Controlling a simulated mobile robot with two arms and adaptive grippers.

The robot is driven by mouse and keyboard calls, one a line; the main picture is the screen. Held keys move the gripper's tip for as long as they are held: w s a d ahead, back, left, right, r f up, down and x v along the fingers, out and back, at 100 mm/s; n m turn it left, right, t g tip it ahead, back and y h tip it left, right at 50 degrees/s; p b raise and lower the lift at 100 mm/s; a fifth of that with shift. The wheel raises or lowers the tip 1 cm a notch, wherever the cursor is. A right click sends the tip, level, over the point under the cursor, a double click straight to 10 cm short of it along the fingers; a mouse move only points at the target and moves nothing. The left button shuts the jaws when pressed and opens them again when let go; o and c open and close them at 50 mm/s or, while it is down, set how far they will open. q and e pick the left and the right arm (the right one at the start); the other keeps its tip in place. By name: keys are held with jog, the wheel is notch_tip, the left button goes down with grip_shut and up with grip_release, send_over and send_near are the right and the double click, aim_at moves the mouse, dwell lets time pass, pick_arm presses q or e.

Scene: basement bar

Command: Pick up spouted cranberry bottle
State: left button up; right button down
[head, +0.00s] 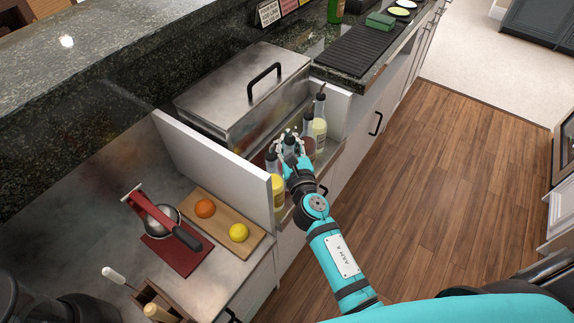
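Several spouted bottles stand in a row in a narrow white-walled rack on the counter's front side. One with reddish contents (310,145), which may be the cranberry bottle, stands just right of my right gripper. My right gripper (288,143) is among the bottles, with its fingers around the upper part of a dark-spouted bottle. The fingers hide much of that bottle, so I cannot tell its contents or whether they grip it. A yellow bottle (278,190) stands at the near end and a pale yellow one (320,128) at the far end. My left gripper is out of view.
A steel lidded bin (225,95) is behind the bottles. White panels (215,165) flank the rack. A cutting board (225,222) with an orange and a lemon, and a red-handled strainer or press (162,220), lie at left. The wooden floor at right is clear.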

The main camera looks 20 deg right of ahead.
aim_at(292, 140)
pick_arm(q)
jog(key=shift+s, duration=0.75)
pick_arm(e)
jog(key=shift+r, duration=0.1)
jog(key=shift+r+p, duration=1.6)
jog(key=shift+r, duration=0.3)
jog(key=shift+s+d+f, duration=0.2)
jog(key=shift+s, duration=0.1)
pick_arm(q)
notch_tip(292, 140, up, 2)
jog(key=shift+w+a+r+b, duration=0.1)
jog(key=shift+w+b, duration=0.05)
jog(key=shift+b, duration=0.35)
pick_arm(e)
jog(key=s+d+r, duration=0.1)
jog(key=s+d, duration=0.7)
jog(key=s, duration=0.4)
jog(key=shift+s+d+r, duration=0.2)
jog(key=shift+s+d, duration=0.05)
jog(key=shift+s, duration=0.15)
jog(key=c, duration=2)
grip_release()
jog(key=o, duration=1.6)
